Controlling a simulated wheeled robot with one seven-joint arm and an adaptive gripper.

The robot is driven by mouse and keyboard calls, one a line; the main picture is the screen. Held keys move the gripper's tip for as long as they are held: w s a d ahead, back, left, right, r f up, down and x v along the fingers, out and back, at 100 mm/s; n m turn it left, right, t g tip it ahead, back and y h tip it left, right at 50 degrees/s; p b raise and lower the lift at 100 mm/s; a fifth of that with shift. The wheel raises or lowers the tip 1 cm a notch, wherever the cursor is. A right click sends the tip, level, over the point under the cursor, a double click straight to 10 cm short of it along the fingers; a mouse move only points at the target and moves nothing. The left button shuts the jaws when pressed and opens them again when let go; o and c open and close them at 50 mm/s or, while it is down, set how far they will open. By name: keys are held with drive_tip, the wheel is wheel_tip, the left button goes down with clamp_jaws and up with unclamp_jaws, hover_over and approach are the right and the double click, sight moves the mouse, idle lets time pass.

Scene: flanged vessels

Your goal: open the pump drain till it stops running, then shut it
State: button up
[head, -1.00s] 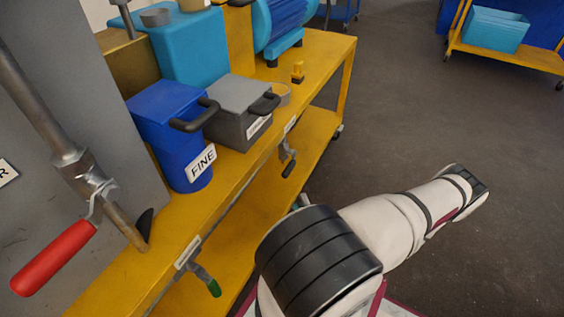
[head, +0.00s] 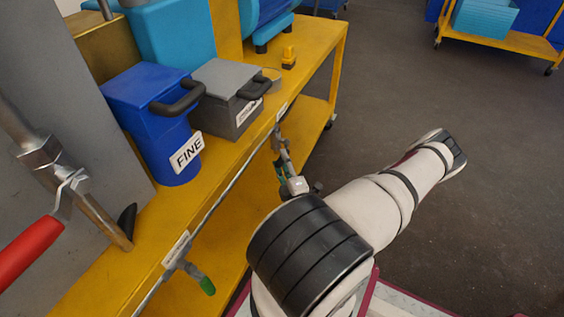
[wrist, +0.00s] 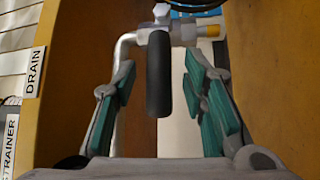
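The drain valve has a long black handle (wrist: 158,75) under a grey metal body (wrist: 175,35) on a bent pipe in the wrist view. A "DRAIN" label (wrist: 36,65) is on the left there. My gripper (wrist: 161,85) is open, with one teal-padded finger on each side of the handle and visible gaps to both. In the head view my gripper (head: 287,172) is at the cart's edge, below the valve (head: 278,138), covering most of the handle. I cannot see the valve's outlet end or any flow.
The yellow cart (head: 225,185) carries a blue "FINE" bin (head: 150,115) and a grey box (head: 225,95). A green-handled valve (head: 197,278) hangs nearer on its edge. A red lever (head: 28,252) is at left.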

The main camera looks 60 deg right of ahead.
drive_tip(key=shift+w+d, duration=0.3)
drive_tip(key=shift+w, duration=0.05)
clamp_jaws()
